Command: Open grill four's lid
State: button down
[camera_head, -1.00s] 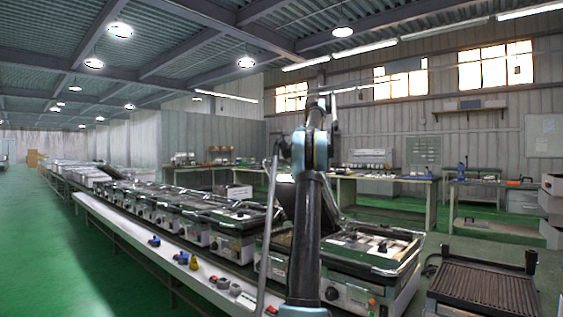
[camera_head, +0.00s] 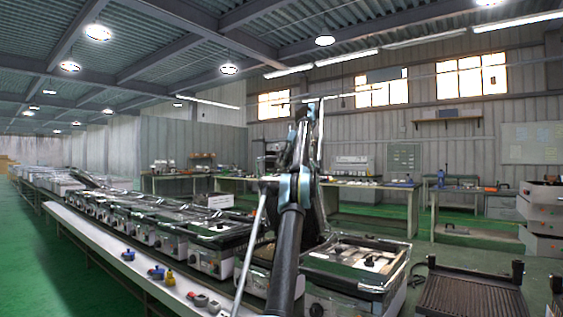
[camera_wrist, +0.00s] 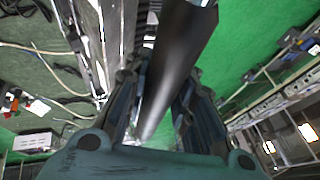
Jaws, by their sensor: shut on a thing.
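My gripper (camera_wrist: 158,85) is shut around a dark, smooth bar (camera_wrist: 172,62) in the wrist view. The bar runs between both fingers; I cannot tell which grill part it is. In the head view my arm rises in the middle and hides part of the grills; my fingers cannot be made out there. A slanted metal rod (camera_head: 250,245) stands just left of my arm. A dark raised surface (camera_head: 322,215) shows partly behind the arm, possibly a lid. A grill (camera_head: 350,277) sits right of the arm. No grill number is readable.
A long bench (camera_head: 105,250) carries a row of grills (camera_head: 150,222) going far left, with small coloured knobs along its edge. A ribbed grill plate (camera_head: 472,294) is at the lower right. Work tables stand behind. Green floor (camera_head: 40,270) is free at left.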

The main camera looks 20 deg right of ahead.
jog(key=shift+w+d+f, duration=0.25)
jog(key=shift+w+f, duration=0.05)
jog(key=shift+w, duration=0.25)
jog(key=shift+s+a+r, duration=0.15)
jog(key=shift+a+r, duration=0.05)
jog(key=shift+r, duration=0.1)
jog(key=c, duration=1.8)
grip_release()
jog(key=shift+r, duration=0.1)
jog(key=shift+c, duration=0.2)
jog(key=o, duration=0.5)
jog(key=shift+s+a+r, duration=0.25)
jog(key=shift+s, duration=0.05)
